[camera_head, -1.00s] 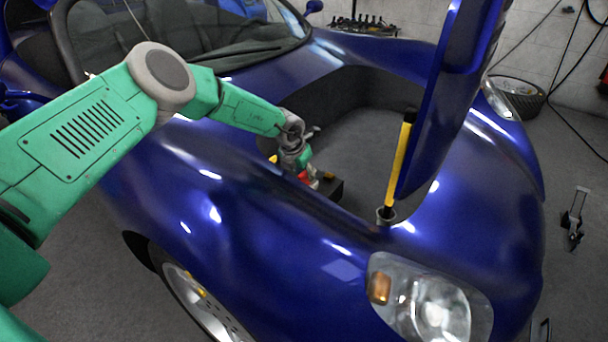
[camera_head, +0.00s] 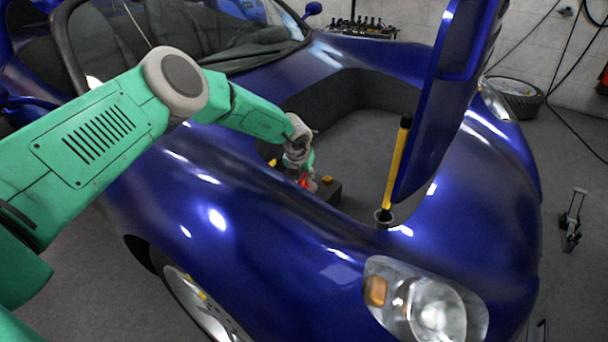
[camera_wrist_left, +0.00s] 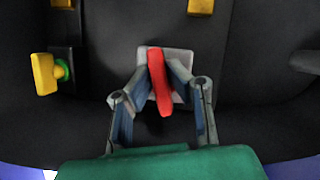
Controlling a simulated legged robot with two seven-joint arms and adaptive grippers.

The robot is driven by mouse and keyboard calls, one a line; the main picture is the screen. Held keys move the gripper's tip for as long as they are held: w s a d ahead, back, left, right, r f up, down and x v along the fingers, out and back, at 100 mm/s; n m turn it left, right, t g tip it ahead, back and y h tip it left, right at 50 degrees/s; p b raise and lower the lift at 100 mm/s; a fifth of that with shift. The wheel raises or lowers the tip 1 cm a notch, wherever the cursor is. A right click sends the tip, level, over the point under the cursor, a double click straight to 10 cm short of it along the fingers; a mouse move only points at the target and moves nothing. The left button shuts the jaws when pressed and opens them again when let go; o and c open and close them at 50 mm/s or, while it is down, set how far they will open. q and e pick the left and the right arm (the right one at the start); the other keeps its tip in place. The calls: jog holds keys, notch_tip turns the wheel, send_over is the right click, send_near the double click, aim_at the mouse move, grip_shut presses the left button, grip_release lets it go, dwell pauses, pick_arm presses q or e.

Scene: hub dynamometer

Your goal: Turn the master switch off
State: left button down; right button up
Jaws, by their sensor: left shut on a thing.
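The master switch has a red handle (camera_wrist_left: 158,82) on a pale square plate (camera_wrist_left: 180,57) in the left wrist view. My left gripper (camera_wrist_left: 160,80) is shut on the red handle, with a finger on each side of it. The handle stands slightly tilted in the picture. In the head view my left gripper (camera_head: 303,170) reaches down into the open front compartment of the blue car, and a bit of the red handle (camera_head: 306,182) shows beside it. My right gripper is not in view.
In the left wrist view a yellow knob with a green base (camera_wrist_left: 45,74) sits left of the switch. A yellow and black prop (camera_head: 397,170) stands by the raised blue lid (camera_head: 440,110). The compartment floor (camera_head: 365,140) right of my gripper is clear.

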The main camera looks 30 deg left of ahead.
pick_arm(q)
jog(key=shift+n+y, duration=0.4)
jog(key=shift+n, duration=0.6)
jog(key=shift+f+n+g+y, duration=0.15)
jog(key=shift+n+g+y, duration=0.2)
jog(key=shift+n, duration=0.55)
jog(key=n+b, duration=0.1)
jog(key=n, duration=0.1)
jog(key=shift+n+g+y, duration=0.25)
jog(key=shift+n+y, duration=0.1)
jog(key=shift+n, duration=0.05)
jog(key=shift+f+n+g+y+b, duration=0.1)
jog(key=shift+n+g+y+b, duration=0.2)
jog(key=shift+n+b, duration=0.45)
jog(key=n+g+b, duration=0.1)
jog(key=n+b, duration=0.2)
jog(key=n, duration=0.1)
jog(key=shift+y+b, duration=0.3)
jog(key=shift+y, duration=0.1)
jog(key=shift+d+n+g+b, duration=0.1)
jog(key=shift+n+g+b, duration=0.5)
jog(key=shift+n+b, duration=0.75)
jog(key=shift+r, duration=0.2)
